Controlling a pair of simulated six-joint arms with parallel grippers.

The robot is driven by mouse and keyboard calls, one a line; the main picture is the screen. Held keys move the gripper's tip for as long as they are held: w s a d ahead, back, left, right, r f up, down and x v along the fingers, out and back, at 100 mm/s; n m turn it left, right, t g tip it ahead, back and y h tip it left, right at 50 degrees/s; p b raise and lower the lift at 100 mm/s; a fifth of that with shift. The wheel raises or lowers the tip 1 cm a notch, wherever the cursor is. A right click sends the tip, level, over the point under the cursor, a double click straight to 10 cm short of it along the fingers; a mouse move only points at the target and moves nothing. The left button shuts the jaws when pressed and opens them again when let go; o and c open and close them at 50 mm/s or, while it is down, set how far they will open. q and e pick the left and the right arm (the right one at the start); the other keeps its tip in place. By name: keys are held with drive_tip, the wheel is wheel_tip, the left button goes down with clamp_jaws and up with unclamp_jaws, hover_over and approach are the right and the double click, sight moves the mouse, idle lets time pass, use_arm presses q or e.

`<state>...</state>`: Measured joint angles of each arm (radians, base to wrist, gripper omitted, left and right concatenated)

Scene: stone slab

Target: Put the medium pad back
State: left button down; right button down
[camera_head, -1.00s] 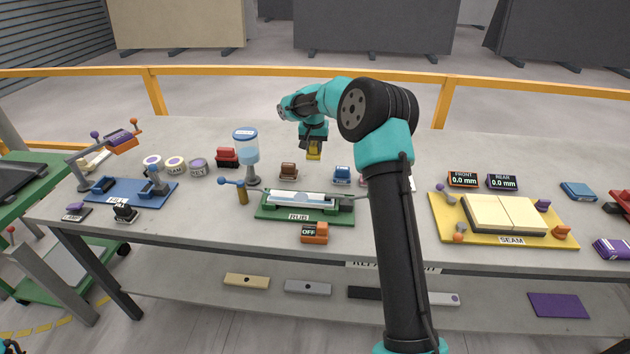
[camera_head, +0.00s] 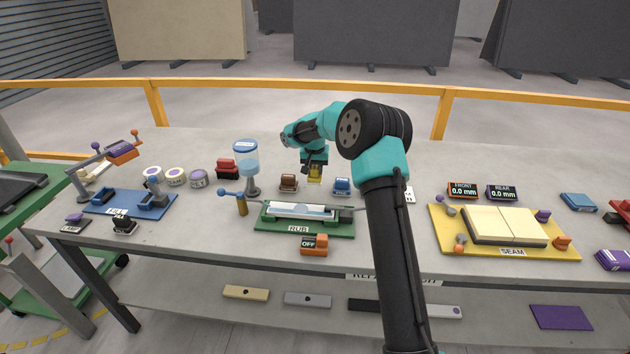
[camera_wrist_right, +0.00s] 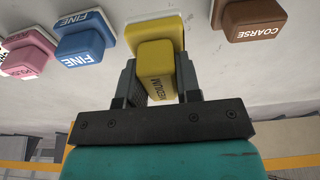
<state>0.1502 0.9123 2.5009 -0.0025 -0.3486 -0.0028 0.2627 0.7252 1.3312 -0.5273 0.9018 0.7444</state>
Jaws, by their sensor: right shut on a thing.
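The yellow medium pad (camera_wrist_right: 157,70), with "MEDIUM" on its grip, is between the fingers of my right gripper (camera_wrist_right: 160,85), which is shut on it. In the head view the medium pad (camera_head: 315,174) shows under my right gripper (camera_head: 315,168), between the brown coarse pad (camera_head: 288,183) and the blue fine pad (camera_head: 341,186). In the wrist view the coarse pad (camera_wrist_right: 250,18) is at the right and the fine pad (camera_wrist_right: 86,38) at the left. I cannot tell whether the medium pad touches the table. My left gripper is not in view.
A pink pad (camera_wrist_right: 28,50) sits beyond the fine pad. In front stands the green RUB fixture (camera_head: 305,223), with a blue-topped dispenser (camera_head: 247,165) left of it. The yellow SEAM fixture (camera_head: 500,248) is at the right. My right arm hides part of the table.

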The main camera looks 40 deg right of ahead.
sight(315, 179)
drive_tip(key=shift+f, duration=0.1)
drive_tip(key=shift+f, duration=2.4)
drive_tip(key=shift+f, duration=0.2)
drive_tip(key=c, duration=0.8)
unclamp_jaws()
drive_tip(key=shift+r, duration=0.15)
drive_tip(key=r, duration=0.4)
drive_tip(key=s+a+r, duration=0.1)
drive_tip(key=r, duration=0.7)
drive_tip(key=shift+s+a, duration=0.2)
drive_tip(key=shift+s, duration=0.05)
